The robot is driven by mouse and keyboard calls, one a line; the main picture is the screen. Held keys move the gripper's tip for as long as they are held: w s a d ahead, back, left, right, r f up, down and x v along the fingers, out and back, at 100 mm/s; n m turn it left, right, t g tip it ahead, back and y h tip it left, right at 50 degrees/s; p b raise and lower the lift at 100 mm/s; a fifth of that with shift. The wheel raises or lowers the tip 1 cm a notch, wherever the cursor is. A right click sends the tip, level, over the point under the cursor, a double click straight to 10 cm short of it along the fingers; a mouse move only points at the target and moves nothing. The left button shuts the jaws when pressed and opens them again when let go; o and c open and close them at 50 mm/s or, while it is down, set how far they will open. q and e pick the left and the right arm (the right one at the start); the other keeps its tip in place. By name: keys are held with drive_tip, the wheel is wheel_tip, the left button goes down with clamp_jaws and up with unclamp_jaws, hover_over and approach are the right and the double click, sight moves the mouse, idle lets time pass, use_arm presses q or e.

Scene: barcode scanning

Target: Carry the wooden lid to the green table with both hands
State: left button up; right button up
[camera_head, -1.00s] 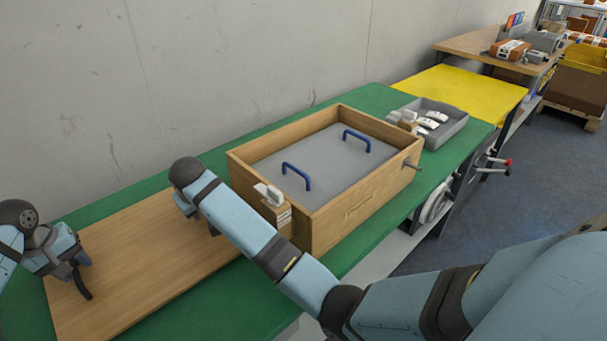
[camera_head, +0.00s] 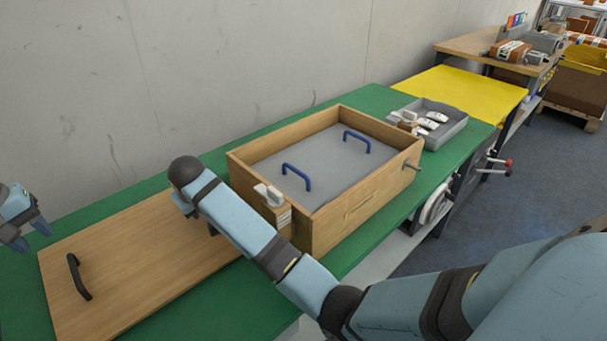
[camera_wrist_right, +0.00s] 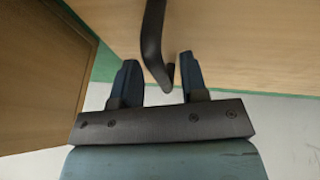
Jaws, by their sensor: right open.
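The wooden lid (camera_head: 140,255) lies flat on the green table (camera_head: 215,310), left of the wooden box. Its left black handle (camera_head: 78,277) stands free. My left gripper (camera_head: 30,232) is open and empty, above and left of the lid, apart from that handle. My right arm reaches over the lid's right end and hides most of the handle there. In the right wrist view, my right gripper (camera_wrist_right: 159,78) is open, with a black handle (camera_wrist_right: 152,38) of the lid (camera_wrist_right: 245,35) reaching between its fingertips.
The open wooden box (camera_head: 360,212) with a grey panel and blue handles (camera_head: 297,176) stands close right of my right forearm. A grey tray (camera_head: 446,130) of white items sits beyond it. A yellow table (camera_head: 465,92) follows. The wall (camera_head: 200,90) runs along the back.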

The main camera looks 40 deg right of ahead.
drive_tip(key=v, duration=1.1)
drive_tip(key=shift+r, duration=0.1)
